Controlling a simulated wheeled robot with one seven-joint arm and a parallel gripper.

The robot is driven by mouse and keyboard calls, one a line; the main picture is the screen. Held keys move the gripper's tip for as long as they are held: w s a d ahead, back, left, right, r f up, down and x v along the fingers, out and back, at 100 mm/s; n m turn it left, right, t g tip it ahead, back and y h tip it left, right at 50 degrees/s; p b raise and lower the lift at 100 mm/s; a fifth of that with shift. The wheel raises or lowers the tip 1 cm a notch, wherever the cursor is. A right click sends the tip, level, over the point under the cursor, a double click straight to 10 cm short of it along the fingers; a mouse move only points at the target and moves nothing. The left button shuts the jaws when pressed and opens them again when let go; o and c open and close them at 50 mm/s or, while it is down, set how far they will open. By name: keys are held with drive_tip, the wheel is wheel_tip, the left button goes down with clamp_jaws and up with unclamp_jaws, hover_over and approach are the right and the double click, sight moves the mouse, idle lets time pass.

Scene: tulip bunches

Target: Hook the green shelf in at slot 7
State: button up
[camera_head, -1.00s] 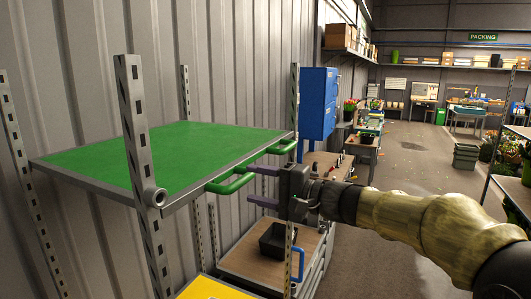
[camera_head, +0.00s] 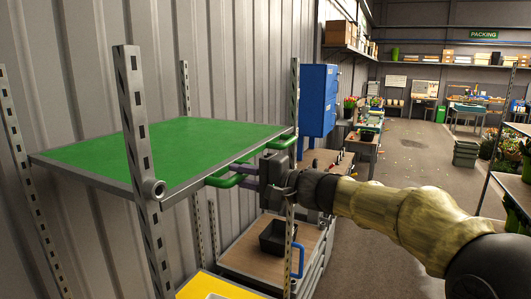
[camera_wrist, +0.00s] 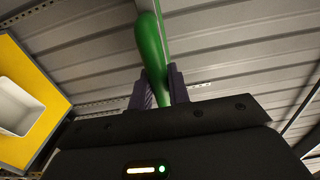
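The green shelf (camera_head: 165,150) is a flat board with a grey frame, standing between the slotted metal posts (camera_head: 137,130) in the head view. It has two green handles on its front edge, a near one (camera_head: 222,181) and a far one (camera_head: 281,143). My gripper (camera_head: 228,178) is at the near handle. In the wrist view the green handle (camera_wrist: 150,45) runs between my two purple fingers (camera_wrist: 160,88), which sit close against it on both sides. The slot numbers cannot be read, and I cannot tell whether the shelf's hooks sit in a slot.
A yellow shelf (camera_head: 205,286) is below, with a white container showing in the wrist view (camera_wrist: 15,107). A wooden-topped bench (camera_head: 245,262) with a black bin (camera_head: 277,238) stands behind. The floor to the right is open.

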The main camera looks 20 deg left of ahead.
clamp_jaws()
drive_tip(key=shift+r+p, duration=0.65)
drive_tip(key=shift+r, duration=1.25)
wheel_tip(320, 180, down, 8)
drive_tip(key=b, duration=0.9)
wheel_tip(320, 180, down, 8)
drive_tip(key=b, duration=0.9)
wheel_tip(320, 180, down, 8)
drive_tip(key=b, duration=0.9)
